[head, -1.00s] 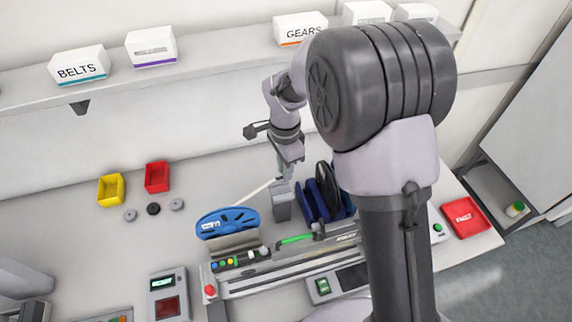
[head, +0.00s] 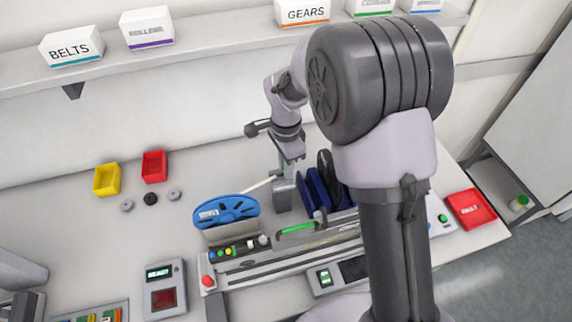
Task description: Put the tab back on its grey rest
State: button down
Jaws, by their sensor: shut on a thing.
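My gripper (head: 287,168) points down just above a grey upright block (head: 282,195), which looks like the grey rest. It is shut on the tab, which is small and mostly hidden by the fingers. A thin pale strip (head: 258,186) runs from the blue reel (head: 226,212) up to the fingertips and looks joined to the tab. From this view I cannot tell whether the tab touches the rest.
Dark blue upright plates (head: 317,190) with a black disc (head: 325,165) stand close right of the block. A feeder with a green strip (head: 297,228) lies in front. Yellow (head: 107,180) and red (head: 154,167) bins sit left; a red tray (head: 470,209) lies right.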

jog(key=shift+f+b, duration=0.4)
jog(key=shift+f, duration=0.1)
jog(key=c, duration=1.3)
grip_release()
jog(key=shift+r, duration=0.1)
